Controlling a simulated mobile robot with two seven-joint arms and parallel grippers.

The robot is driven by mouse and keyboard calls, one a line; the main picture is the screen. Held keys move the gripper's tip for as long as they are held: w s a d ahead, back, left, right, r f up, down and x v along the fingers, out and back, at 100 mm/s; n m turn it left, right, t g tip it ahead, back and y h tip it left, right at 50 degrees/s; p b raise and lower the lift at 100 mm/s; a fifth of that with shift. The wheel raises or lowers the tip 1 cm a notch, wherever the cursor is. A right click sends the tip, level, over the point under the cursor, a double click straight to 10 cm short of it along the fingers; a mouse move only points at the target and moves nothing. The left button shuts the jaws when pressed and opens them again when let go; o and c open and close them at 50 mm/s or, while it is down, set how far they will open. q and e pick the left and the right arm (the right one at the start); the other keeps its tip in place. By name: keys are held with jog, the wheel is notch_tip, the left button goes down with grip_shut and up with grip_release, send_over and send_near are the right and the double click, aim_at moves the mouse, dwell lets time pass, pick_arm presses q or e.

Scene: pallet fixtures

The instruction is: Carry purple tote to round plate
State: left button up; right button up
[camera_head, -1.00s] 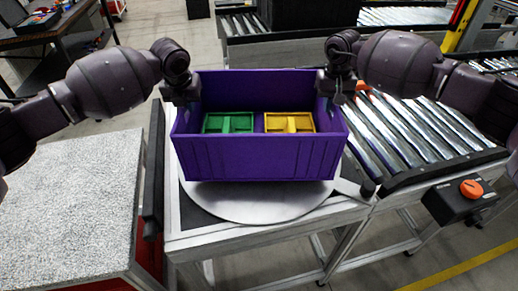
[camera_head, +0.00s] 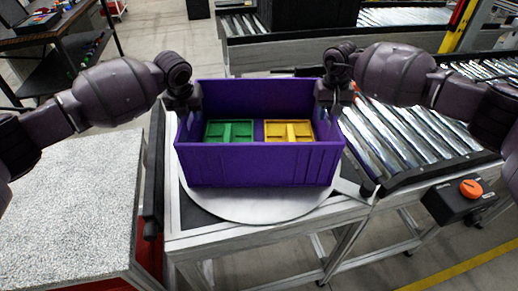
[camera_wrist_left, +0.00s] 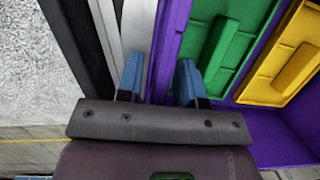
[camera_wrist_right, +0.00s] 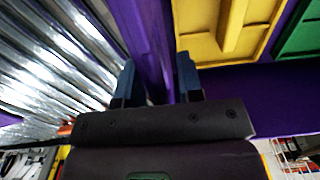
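The purple tote (camera_head: 258,168) is upright over the round plate (camera_head: 250,207), a grey metal disc whose front part shows below it. I cannot tell if the tote's hidden underside touches the plate. My left gripper (camera_head: 184,101) is at the tote's left wall; in the left wrist view its blue fingers (camera_wrist_left: 160,80) straddle that wall. My right gripper (camera_head: 334,96) is at the right wall; in the right wrist view its blue fingers (camera_wrist_right: 156,80) straddle it. Inside the tote lie a green part (camera_head: 229,132) and a yellow part (camera_head: 289,131).
A roller conveyor (camera_head: 410,145) adjoins the plate's frame on the right, with an orange-knobbed control box (camera_head: 450,203) in front of it. A speckled grey table (camera_head: 65,205) stands at the left. Another conveyor (camera_head: 400,16) runs at the back.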

dwell(0.4)
pick_arm(q)
jog(key=v, duration=1.1)
jog(key=shift+s+r, duration=0.1)
jog(key=shift+r, duration=0.3)
pick_arm(e)
notch_tip(320, 180, up, 12)
dwell(0.4)
